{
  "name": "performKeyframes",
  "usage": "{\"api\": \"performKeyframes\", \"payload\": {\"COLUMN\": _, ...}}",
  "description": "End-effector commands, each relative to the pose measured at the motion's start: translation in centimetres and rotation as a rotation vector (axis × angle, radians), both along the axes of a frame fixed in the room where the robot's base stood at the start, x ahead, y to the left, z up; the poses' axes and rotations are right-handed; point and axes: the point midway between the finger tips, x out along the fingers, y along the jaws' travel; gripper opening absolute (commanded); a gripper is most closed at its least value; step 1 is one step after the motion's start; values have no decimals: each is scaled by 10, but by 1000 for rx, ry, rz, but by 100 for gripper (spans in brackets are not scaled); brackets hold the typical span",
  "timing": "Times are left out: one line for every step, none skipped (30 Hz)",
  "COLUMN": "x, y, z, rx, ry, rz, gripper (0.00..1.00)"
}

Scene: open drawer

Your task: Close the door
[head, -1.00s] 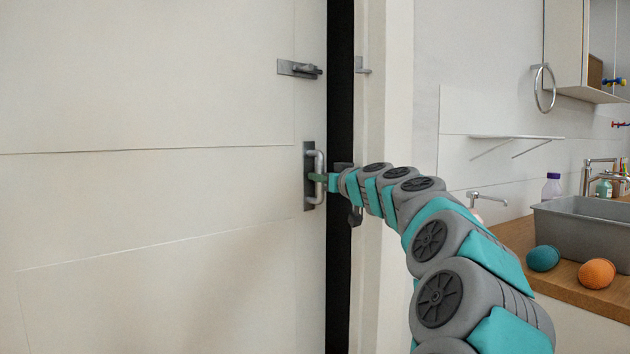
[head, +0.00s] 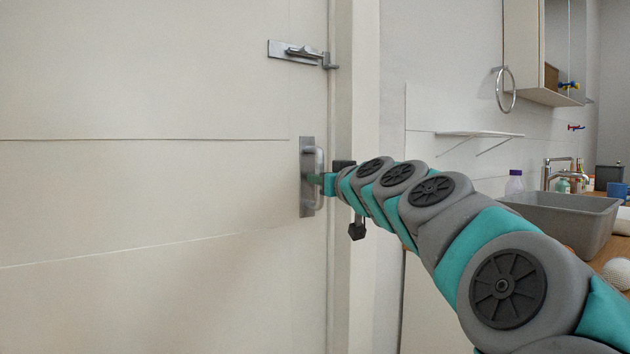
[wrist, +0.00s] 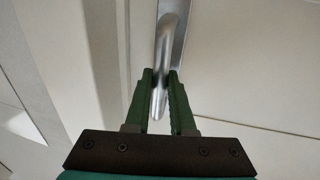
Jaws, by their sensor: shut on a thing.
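The white door (head: 150,200) fills the left of the head view, with its right edge against the frame (head: 341,280) and no dark gap showing between them. A metal pull handle (head: 319,160) on a grey plate is mounted near that edge. My gripper (head: 314,179) is at the handle. In the wrist view, my gripper (wrist: 161,85) has its two green fingers on either side of the handle bar (wrist: 162,95), shut on it. A sliding bolt (head: 300,51) sits higher on the door, its end beside a catch on the frame.
To the right are a wall shelf (head: 467,134), a towel ring (head: 505,90) and a cabinet (head: 525,40). A grey sink basin (head: 565,215) stands on a wooden counter. My arm spans the space before the frame.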

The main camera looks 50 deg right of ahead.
Motion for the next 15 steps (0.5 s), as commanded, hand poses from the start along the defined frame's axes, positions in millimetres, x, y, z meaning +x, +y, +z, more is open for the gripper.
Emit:
{"api": "performKeyframes", "payload": {"x": -3, "y": 0, "z": 2, "rx": -3, "ry": -3, "rz": -4, "gripper": 0}}
{"api": "performKeyframes", "payload": {"x": -3, "y": 0, "z": 2, "rx": -3, "ry": -3, "rz": -4, "gripper": 0}}
{"api": "performKeyframes", "payload": {"x": -3, "y": 0, "z": 2, "rx": -3, "ry": -3, "rz": -4, "gripper": 0}}
{"api": "performKeyframes", "payload": {"x": -3, "y": 0, "z": 2, "rx": -3, "ry": -3, "rz": -4, "gripper": 0}}
{"api": "performKeyframes", "payload": {"x": -3, "y": 0, "z": 2, "rx": -3, "ry": -3, "rz": -4, "gripper": 0}}
{"api": "performKeyframes", "payload": {"x": -3, "y": 0, "z": 2, "rx": -3, "ry": -3, "rz": -4, "gripper": 0}}
{"api": "performKeyframes", "payload": {"x": -3, "y": 0, "z": 2, "rx": -3, "ry": -4, "rz": -4, "gripper": 0}}
{"api": "performKeyframes", "payload": {"x": -3, "y": 0, "z": 2, "rx": -3, "ry": -4, "rz": -4, "gripper": 23}}
{"api": "performKeyframes", "payload": {"x": -3, "y": 0, "z": 2, "rx": -3, "ry": -4, "rz": -4, "gripper": 28}}
{"api": "performKeyframes", "payload": {"x": -3, "y": 0, "z": 2, "rx": -3, "ry": -3, "rz": -3, "gripper": 31}}
{"api": "performKeyframes", "payload": {"x": -3, "y": 0, "z": 2, "rx": -3, "ry": -3, "rz": -3, "gripper": 35}}
{"api": "performKeyframes", "payload": {"x": -2, "y": 0, "z": 2, "rx": -3, "ry": -3, "rz": -3, "gripper": 39}}
{"api": "performKeyframes", "payload": {"x": -2, "y": 0, "z": 2, "rx": -3, "ry": -3, "rz": -2, "gripper": 43}}
{"api": "performKeyframes", "payload": {"x": -2, "y": 0, "z": 2, "rx": -2, "ry": -2, "rz": -2, "gripper": 46}}
{"api": "performKeyframes", "payload": {"x": -2, "y": 0, "z": 2, "rx": -2, "ry": -2, "rz": -2, "gripper": 50}}
